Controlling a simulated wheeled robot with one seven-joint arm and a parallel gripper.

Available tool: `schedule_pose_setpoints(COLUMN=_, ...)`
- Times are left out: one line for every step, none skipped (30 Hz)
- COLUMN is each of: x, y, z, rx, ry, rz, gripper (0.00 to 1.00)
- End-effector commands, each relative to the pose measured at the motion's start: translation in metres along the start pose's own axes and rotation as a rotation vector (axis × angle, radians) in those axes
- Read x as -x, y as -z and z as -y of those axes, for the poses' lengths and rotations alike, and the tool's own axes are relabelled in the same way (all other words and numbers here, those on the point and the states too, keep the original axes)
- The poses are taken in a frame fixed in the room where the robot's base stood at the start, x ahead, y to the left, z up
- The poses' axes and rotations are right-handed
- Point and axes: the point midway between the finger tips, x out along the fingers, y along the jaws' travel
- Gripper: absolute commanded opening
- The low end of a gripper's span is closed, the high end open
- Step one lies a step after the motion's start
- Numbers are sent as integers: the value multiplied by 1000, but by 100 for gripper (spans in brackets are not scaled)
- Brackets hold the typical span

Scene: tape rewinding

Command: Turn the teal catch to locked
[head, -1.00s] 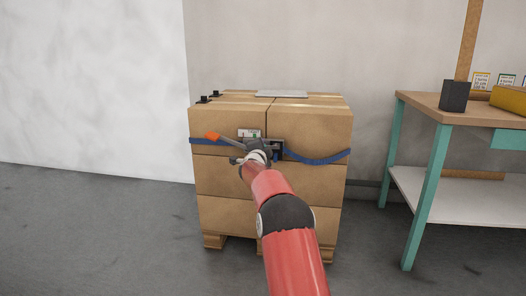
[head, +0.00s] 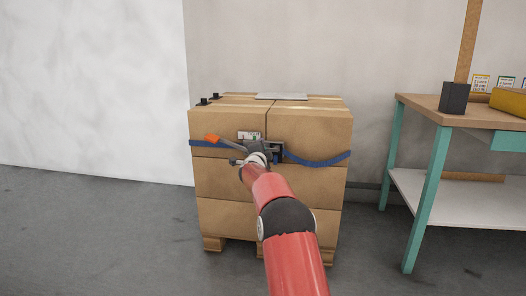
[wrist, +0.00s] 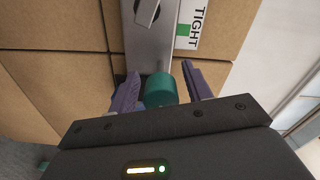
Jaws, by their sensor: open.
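The teal catch (wrist: 160,90) is a short round knob at the end of a grey metal ratchet plate (wrist: 150,45) in the wrist view. My gripper (wrist: 159,92) is open, with one purple finger on each side of the catch and a visible gap to each. In the head view my gripper (head: 258,152) is at the ratchet on the front of the carton stack, and my arm hides the catch there. The ratchet's lever has an orange end (head: 212,139) pointing left and up. Which way the catch is turned I cannot tell.
A blue strap (head: 318,161) runs across the cartons (head: 220,180) and sags on the right. A label (wrist: 192,25) beside the ratchet reads TIGHT with a green patch. A workbench (head: 415,110) with teal legs stands right. The floor at left is clear.

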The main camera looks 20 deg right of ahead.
Motion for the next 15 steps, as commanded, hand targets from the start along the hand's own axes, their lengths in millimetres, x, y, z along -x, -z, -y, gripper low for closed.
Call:
schedule_pose_setpoints(x=0, y=0, z=0, rx=0, ry=1, rz=0, gripper=49)
schedule_pose_setpoints(x=0, y=0, z=0, rx=0, ry=1, rz=0, gripper=49)
schedule_pose_setpoints(x=0, y=0, z=1, rx=0, ry=1, rz=0, gripper=49)
schedule_pose_setpoints(x=0, y=0, z=1, rx=0, ry=1, rz=0, gripper=49)
schedule_pose_setpoints(x=1, y=0, z=1, rx=0, ry=1, rz=0, gripper=49)
schedule_pose_setpoints(x=2, y=0, z=1, rx=0, ry=1, rz=0, gripper=49)
schedule_pose_setpoints(x=4, y=0, z=1, rx=0, ry=0, rz=0, gripper=49)
schedule_pose_setpoints(x=6, y=0, z=1, rx=0, ry=1, rz=-1, gripper=49)
schedule_pose_setpoints(x=10, y=0, z=2, rx=1, ry=1, rz=-1, gripper=49)
schedule_pose_setpoints(x=13, y=0, z=1, rx=2, ry=0, rz=0, gripper=49)
schedule_pose_setpoints(x=17, y=0, z=1, rx=1, ry=0, rz=1, gripper=49)
schedule_pose_setpoints(x=23, y=0, z=1, rx=1, ry=0, rz=1, gripper=49)
schedule_pose_setpoints(x=27, y=0, z=2, rx=1, ry=2, rz=1, gripper=49)
schedule_pose_setpoints(x=32, y=0, z=2, rx=1, ry=1, rz=2, gripper=49)
schedule_pose_setpoints(x=38, y=-1, z=1, rx=1, ry=0, rz=2, gripper=49)
